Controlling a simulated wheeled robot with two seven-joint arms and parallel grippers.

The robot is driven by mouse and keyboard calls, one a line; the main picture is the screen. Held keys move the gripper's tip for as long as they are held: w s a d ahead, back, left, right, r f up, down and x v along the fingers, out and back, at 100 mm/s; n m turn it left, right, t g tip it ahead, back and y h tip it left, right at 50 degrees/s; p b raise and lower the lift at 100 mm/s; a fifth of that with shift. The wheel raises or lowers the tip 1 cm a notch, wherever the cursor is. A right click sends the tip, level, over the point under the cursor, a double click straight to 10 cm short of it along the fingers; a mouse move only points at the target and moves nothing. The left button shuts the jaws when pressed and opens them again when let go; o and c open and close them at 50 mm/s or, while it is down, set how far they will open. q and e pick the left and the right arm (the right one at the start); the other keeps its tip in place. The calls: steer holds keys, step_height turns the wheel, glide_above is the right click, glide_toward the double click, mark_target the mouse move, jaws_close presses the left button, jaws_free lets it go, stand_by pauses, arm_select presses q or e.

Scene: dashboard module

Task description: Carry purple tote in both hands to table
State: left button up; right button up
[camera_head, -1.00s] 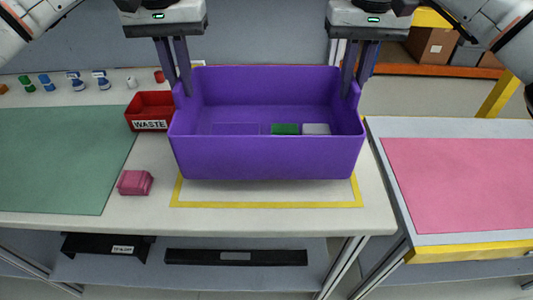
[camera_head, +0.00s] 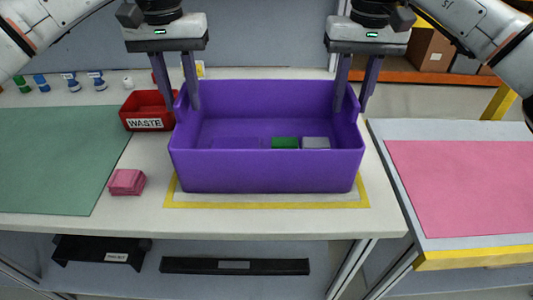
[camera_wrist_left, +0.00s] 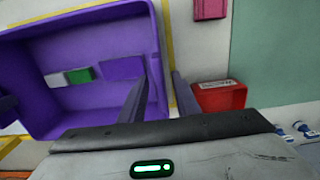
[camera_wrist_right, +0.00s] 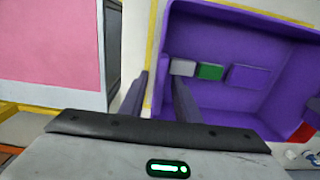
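The purple tote (camera_head: 265,172) sits upright within a yellow-taped outline on the white table. Inside it are a green block (camera_head: 285,143), a grey block (camera_head: 316,143) and a flat purple piece (camera_wrist_left: 122,68). My left gripper (camera_head: 181,106) is at the tote's left side wall, fingers pointing down and spread, one inside and one outside. My right gripper (camera_head: 352,106) straddles the right side wall the same way. Both wrist views show a gap between the fingers, with the wall between them.
A red WASTE bin (camera_head: 146,110) stands close to the tote's left side. A pink block (camera_head: 127,182) and a green mat (camera_head: 50,160) lie further left, with small bottles behind. A separate table with a pink mat (camera_head: 465,185) is at the right, across a narrow gap.

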arm_select(q)
steer(key=shift+r, duration=0.1)
arm_select(e)
steer(key=shift+r, duration=0.1)
arm_select(q)
step_height(320, 180, up, 12)
arm_select(e)
step_height(320, 180, up, 12)
stand_by(0.7)
steer(key=shift+f, duration=0.2)
